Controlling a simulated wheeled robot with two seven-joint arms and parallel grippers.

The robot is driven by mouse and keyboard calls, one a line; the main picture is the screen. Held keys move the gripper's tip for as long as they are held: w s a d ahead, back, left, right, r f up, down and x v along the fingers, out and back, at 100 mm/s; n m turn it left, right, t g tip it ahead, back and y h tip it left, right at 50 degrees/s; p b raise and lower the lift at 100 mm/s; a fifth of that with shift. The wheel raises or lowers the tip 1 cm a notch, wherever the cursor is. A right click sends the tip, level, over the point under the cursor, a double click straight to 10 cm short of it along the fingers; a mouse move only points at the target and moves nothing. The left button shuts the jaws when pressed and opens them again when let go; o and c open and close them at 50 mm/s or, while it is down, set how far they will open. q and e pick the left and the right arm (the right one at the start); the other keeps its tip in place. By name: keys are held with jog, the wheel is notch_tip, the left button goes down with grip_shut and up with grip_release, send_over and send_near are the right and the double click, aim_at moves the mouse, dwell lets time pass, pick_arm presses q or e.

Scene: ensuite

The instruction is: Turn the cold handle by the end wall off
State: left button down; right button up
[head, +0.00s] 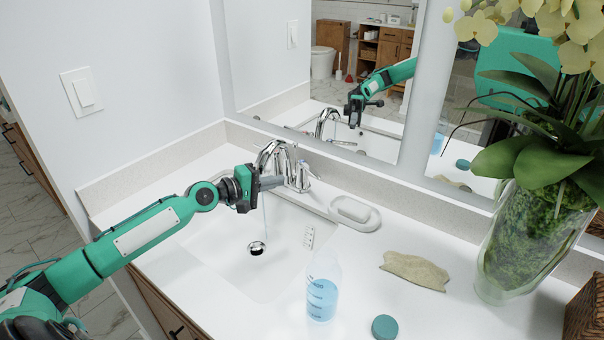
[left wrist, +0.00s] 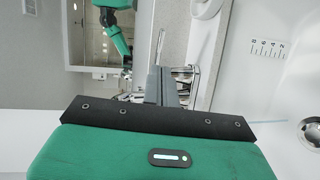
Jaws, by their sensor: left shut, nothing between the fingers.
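The chrome faucet (head: 283,155) stands at the back of the white sink (head: 225,262), near the end wall at left. Its right lever handle (head: 309,174) shows just beyond my fingertips; the handle on the other side is hidden or not clear behind my gripper. A thin pale line, seemingly water, falls toward the drain (head: 257,248). My left gripper (head: 272,183) is shut and empty, in front of the faucet, fingers pointing right. In the left wrist view the shut fingers (left wrist: 163,86) partly cover the chrome faucet parts (left wrist: 186,75); I cannot tell whether they touch.
A soap dish (head: 355,214), a bottle of blue liquid (head: 322,288), a beige cloth (head: 415,270) and a teal round lid (head: 385,327) lie right of the sink. A flower vase (head: 520,245) stands farther right. The mirror (head: 330,85) rises behind the faucet; the end wall (head: 140,90) is left.

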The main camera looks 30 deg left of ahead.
aim_at(311, 173)
pick_arm(q)
jog(key=p+x, duration=0.1)
jog(key=x, duration=0.6)
jog(key=shift+r+p, duration=0.1)
jog(key=shift+p, duration=0.3)
jog(key=shift+w+d, duration=0.3)
jog(key=shift+w, duration=0.25)
jog(key=shift+w+d+f, duration=0.1)
jog(key=shift+w+f, duration=0.1)
jog(key=shift+f, duration=0.1)
pick_arm(e)
jog(key=s, duration=0.3)
jog(key=shift+s+r, duration=0.2)
jog(key=shift+w+a, duration=0.1)
jog(key=shift+w, duration=0.05)
